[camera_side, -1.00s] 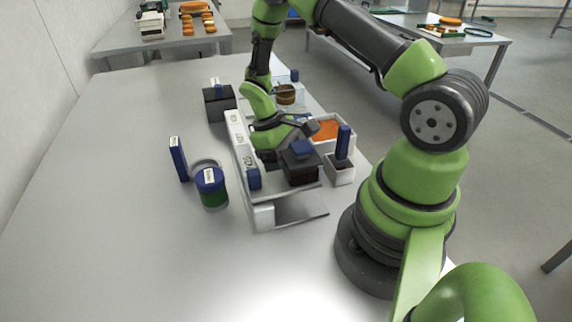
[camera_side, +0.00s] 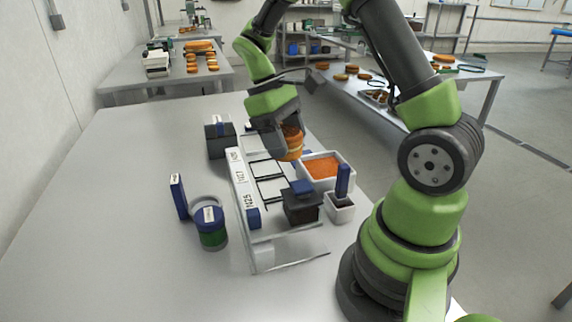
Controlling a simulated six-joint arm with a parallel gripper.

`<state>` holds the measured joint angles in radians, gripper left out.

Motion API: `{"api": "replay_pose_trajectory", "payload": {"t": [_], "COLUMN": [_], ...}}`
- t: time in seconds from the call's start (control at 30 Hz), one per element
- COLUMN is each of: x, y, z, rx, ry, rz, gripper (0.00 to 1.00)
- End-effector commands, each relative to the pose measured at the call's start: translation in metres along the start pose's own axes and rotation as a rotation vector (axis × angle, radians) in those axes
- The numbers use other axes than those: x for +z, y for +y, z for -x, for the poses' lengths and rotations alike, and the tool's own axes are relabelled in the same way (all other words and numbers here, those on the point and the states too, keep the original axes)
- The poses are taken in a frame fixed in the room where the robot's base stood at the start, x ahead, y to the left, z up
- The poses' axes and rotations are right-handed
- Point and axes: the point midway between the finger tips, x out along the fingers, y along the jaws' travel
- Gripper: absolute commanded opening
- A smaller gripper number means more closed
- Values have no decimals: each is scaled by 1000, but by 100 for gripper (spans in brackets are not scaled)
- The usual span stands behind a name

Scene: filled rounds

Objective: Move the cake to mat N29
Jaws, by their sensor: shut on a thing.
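The cake (camera_side: 293,141), a round orange-brown layered piece, is in my gripper (camera_side: 284,150), above the far part of a white rack. My gripper is shut on it and partly covers it; the cake seems clear of the surface below. The rack (camera_side: 262,243) has a row of black-outlined mats (camera_side: 271,188) with white labels along its left edge. The label characters are too small to read surely, so I cannot tell which mat is N29. A dark block with a blue top (camera_side: 301,207) stands at the rack's near part.
A white tub with orange filling (camera_side: 324,170) and a small white pot with a blue upright piece (camera_side: 340,205) stand right of the rack. A blue-lidded jar (camera_side: 210,226), a blue upright sign (camera_side: 178,196) and a dark box (camera_side: 219,142) stand left. The left tabletop is clear.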

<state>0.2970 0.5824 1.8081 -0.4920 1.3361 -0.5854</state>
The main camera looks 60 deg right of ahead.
Motion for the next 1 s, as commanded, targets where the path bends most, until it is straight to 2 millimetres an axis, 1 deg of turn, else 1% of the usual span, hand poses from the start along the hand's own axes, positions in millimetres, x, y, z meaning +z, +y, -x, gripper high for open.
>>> {"api": "replay_pose_trajectory", "payload": {"t": [0.03,0.1,0.2,0.27,0.33,0.37,0.47,0.5,0.57,0.6,0.7,0.8,0.83,0.9,1.0], "x": [3,6,7,3,-5,-10,-28,-36,-46,-52,-62,-69,-70,-73,-74], "y": [0,0,4,11,25,33,68,85,110,127,164,190,196,207,216], "z": [9,17,23,24,22,21,13,10,4,1,-7,-13,-15,-17,-20], "rx": [2,2,11,29,66,86,180,224,293,338,439,514,532,565,591], "ry": [5,4,1,1,-1,-3,-4,-4,-4,-3,-2,-1,-1,0,0], "rz": [-1,0,22,67,155,207,431,537,702,811,1054,1235,1279,1357,1426], "gripper": [55,55,55,55,55,55,55,55,55,55,55,55,55,55,55]}}
